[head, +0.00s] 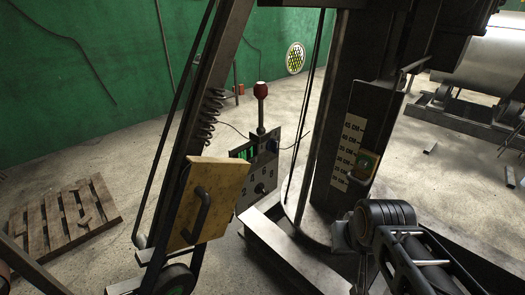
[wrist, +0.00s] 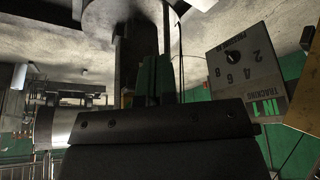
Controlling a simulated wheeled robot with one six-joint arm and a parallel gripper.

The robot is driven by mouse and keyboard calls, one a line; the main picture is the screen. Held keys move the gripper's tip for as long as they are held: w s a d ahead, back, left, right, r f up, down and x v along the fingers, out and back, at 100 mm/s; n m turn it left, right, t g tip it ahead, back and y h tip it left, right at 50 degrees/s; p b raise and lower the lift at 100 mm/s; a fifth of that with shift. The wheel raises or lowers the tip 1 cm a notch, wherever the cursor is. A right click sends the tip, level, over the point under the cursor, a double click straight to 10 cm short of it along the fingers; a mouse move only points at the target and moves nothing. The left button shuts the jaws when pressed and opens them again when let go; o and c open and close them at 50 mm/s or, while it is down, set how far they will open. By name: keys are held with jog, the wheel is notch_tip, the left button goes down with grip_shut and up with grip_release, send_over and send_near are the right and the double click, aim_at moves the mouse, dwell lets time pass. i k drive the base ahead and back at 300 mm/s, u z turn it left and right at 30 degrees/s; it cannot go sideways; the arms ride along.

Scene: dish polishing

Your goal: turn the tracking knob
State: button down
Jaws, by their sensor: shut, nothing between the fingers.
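A grey control panel (head: 262,172) stands left of the dark machine column in the head view. It carries a dark round knob (head: 260,188) beside a scale with numbers, and a lit green display. The panel (wrist: 238,82) is at the right in the wrist view, showing the knob (wrist: 232,57), digits, the word TRACKING and green lit marks. Which control that word belongs to is not clear. My gripper (wrist: 156,72) is shut and empty, left of the panel and apart from it. Its fingertips are hard to make out in the head view.
A red-topped lever (head: 261,91) rises above the panel. A yellow block with a handle (head: 217,195) on a slanted machine arm stands close in front of the panel's left side. The dark column (head: 345,110) bounds it on the right. A wooden pallet (head: 63,222) lies left.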

aim_at(271, 144)
jog(key=k, duration=0.3)
jog(key=u, duration=0.35)
jog(key=i, duration=0.75)
jog(key=u, duration=0.4)
